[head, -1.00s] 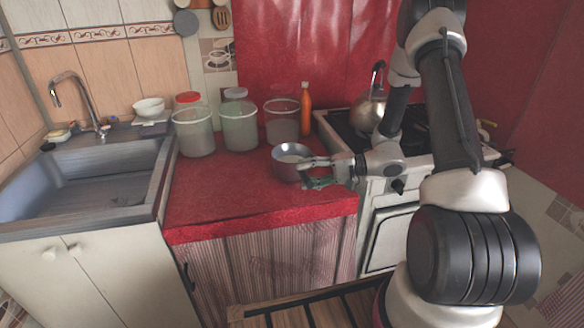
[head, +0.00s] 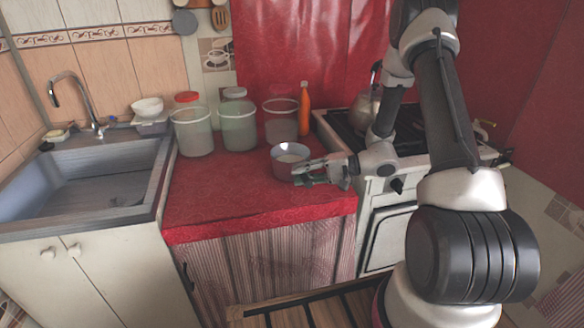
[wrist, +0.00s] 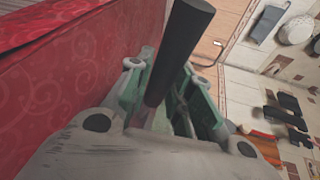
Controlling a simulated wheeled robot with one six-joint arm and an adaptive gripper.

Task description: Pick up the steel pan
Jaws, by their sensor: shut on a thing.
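The steel pan (head: 287,153) is a small, deep, round vessel on the red counter, toward its right side in the head view. My gripper (head: 303,177) is at its near right side. In the wrist view the dark cylindrical handle (wrist: 182,40) runs between the green fingers of my gripper (wrist: 165,100), which are shut on it. The pan's bowl does not show in the wrist view. I cannot tell whether the pan's base touches the counter.
Several translucent tubs (head: 239,125) and an orange bottle (head: 304,110) stand behind the pan. The stove (head: 400,205) with a kettle (head: 366,107) is to the right, the sink (head: 85,180) to the left. The red counter (head: 220,200) is clear in front and left.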

